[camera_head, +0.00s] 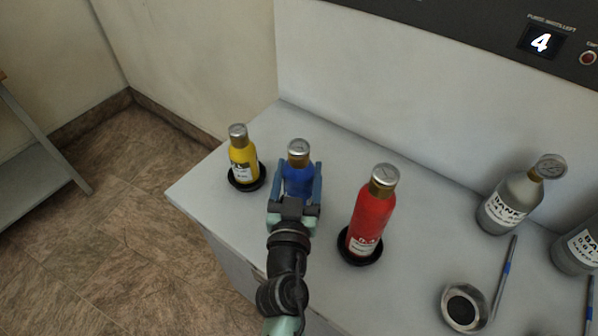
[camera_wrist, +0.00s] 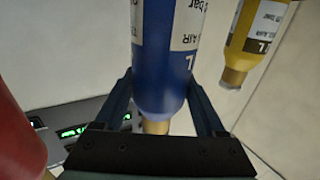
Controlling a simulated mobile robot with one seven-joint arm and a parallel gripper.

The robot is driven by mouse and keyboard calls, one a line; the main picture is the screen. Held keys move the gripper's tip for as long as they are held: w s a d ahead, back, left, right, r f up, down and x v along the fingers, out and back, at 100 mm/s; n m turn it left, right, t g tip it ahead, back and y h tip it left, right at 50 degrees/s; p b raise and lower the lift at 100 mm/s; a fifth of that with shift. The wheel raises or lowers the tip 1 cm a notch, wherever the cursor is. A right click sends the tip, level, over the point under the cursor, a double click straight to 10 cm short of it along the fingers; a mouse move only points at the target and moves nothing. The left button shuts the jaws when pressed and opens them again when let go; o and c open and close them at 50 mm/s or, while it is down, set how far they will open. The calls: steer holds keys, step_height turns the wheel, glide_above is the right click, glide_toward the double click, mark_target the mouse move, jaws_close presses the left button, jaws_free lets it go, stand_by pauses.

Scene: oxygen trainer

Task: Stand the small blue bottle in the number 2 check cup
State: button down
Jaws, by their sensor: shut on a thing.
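The small blue bottle (camera_head: 297,182), with a brass neck and silver cap, is upright between the yellow and red bottles. My gripper (camera_head: 299,170) is shut on its body, one finger on each side. In the wrist view the bottle (camera_wrist: 168,50) appears upside down, with a white label, between my gripper's fingers (camera_wrist: 162,92). Its base is hidden behind my gripper in the head view, so I cannot tell whether it touches the bench. A metal cup (camera_head: 447,296) with a dark inside stands at the lower right; no number is readable on it.
The yellow bottle (camera_head: 243,160) and red bottle (camera_head: 372,215) stand in black round holders on either side. Grey bottles (camera_head: 512,200) and a thin rod (camera_head: 505,272) are at the right of the grey bench (camera_head: 330,140). A panel (camera_head: 480,30) above shows 4.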

jaws_free()
steer(key=shift+r, duration=0.2)
steer(key=s+a+b, duration=0.1)
steer(key=s+b, duration=0.2)
steer(key=s, duration=0.9)
steer(key=shift+f, duration=0.15)
steer(key=shift+a, duration=0.1)
